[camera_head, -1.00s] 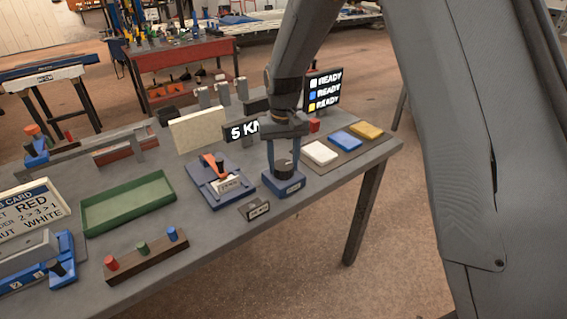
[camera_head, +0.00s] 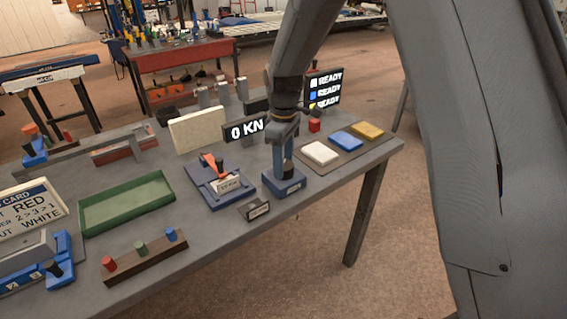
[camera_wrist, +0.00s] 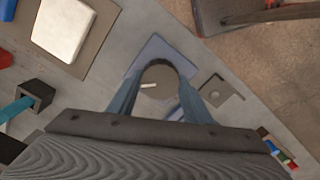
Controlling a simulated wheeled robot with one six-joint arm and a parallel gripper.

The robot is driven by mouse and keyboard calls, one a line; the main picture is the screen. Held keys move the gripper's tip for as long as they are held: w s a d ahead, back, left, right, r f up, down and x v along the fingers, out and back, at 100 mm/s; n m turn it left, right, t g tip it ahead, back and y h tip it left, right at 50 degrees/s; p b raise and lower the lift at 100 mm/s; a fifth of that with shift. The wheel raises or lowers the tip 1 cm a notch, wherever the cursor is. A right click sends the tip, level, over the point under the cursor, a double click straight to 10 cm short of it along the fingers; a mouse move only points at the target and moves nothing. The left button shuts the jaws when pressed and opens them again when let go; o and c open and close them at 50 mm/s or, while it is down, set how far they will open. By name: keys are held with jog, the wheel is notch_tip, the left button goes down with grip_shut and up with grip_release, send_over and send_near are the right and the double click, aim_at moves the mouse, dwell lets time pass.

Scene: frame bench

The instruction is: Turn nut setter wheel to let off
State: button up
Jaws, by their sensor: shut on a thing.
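The nut setter wheel (camera_wrist: 160,78) is a dark round knob with a short white mark on its top. It stands on a blue base (camera_head: 284,186) with a small label, near the bench's front edge. My gripper (camera_wrist: 158,92) reaches down from above, with one finger on each side of the wheel, and is shut on it. In the head view my gripper (camera_head: 285,160) hides much of the wheel. The black display (camera_head: 246,130) behind reads "0 KN".
A blue fixture with an orange lever (camera_head: 212,168) stands close on the left. White, blue and yellow pads (camera_head: 346,141) lie on the right, before a status screen (camera_head: 324,88) reading READY on its lines. A green tray (camera_head: 128,205) is further left.

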jog(key=n, duration=0.4)
jog(key=shift+n, duration=0.4)
jog(key=n, duration=0.4)
jog(key=shift+b, duration=0.35)
jog(key=shift+n, duration=0.3)
jog(key=o, duration=1.1)
jog(key=shift+c, duration=0.2)
jog(key=shift+r, duration=0.15)
notch_tip(320, 180, up, 8)
jog(key=shift+f+b, duration=0.2)
jog(key=shift+b, duration=0.9)
